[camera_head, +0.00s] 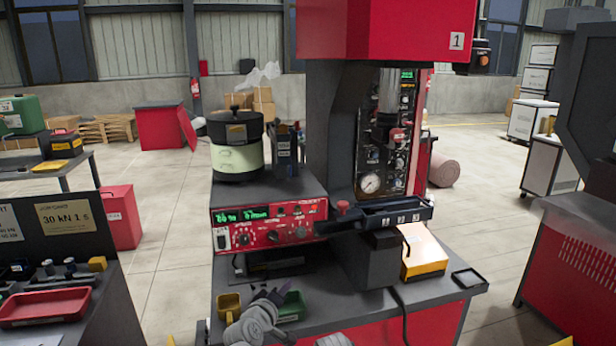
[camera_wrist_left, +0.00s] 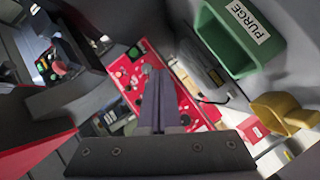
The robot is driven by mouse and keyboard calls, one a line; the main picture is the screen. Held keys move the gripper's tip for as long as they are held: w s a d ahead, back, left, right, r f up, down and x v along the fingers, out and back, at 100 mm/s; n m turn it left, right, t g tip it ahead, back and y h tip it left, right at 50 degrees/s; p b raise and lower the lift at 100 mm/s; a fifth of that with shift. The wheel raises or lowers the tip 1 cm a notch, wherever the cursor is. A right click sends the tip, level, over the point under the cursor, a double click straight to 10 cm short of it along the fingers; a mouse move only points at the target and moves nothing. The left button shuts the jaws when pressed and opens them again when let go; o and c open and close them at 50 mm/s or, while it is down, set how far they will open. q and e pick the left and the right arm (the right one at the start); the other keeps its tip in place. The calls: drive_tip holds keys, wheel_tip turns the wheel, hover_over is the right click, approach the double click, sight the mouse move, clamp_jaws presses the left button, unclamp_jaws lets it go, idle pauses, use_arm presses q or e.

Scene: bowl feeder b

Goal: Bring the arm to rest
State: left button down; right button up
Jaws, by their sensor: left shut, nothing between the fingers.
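My left gripper (camera_head: 268,294) is low in front of the machine in the head view, above the front of the bench (camera_head: 350,318). Its fingers also show in the left wrist view (camera_wrist_left: 158,80), closed together with nothing between them. A green bin (camera_head: 293,307) is just right of the gripper in the head view. In the left wrist view the green bin (camera_wrist_left: 232,45) carries a PURGE label. A yellow cup (camera_head: 229,304) stands left of the gripper, and it also shows in the left wrist view (camera_wrist_left: 285,113). My right gripper is not in view.
Behind the gripper stands a red control box (camera_head: 268,228) with a pot-shaped bowl (camera_head: 236,157) on top. A dark rail (camera_head: 385,217) juts forward at right, above a yellow box (camera_head: 423,253). A red tray (camera_head: 45,307) lies on the left bench. Floor separates the benches.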

use_arm(q)
drive_tip(key=s+d+f+m+g+h+p, duration=0.1)
drive_tip(key=s+d+f+m+g+p, duration=0.1)
drive_tip(key=s+d+f+m+g, duration=0.3)
drive_tip(key=s+a+f+m+g+y+p, duration=0.1)
drive_tip(key=s+a+m+g+y+p, duration=0.1)
drive_tip(key=s+g, duration=0.3)
drive_tip(key=s+a+f+m+g+y+p, duration=0.2)
drive_tip(key=s+m+g+y+p, duration=0.1)
drive_tip(key=s, duration=1.1)
drive_tip(key=shift+m+g+y, duration=0.9)
drive_tip(key=shift+m+g, duration=0.1)
drive_tip(key=shift+m, duration=0.2)
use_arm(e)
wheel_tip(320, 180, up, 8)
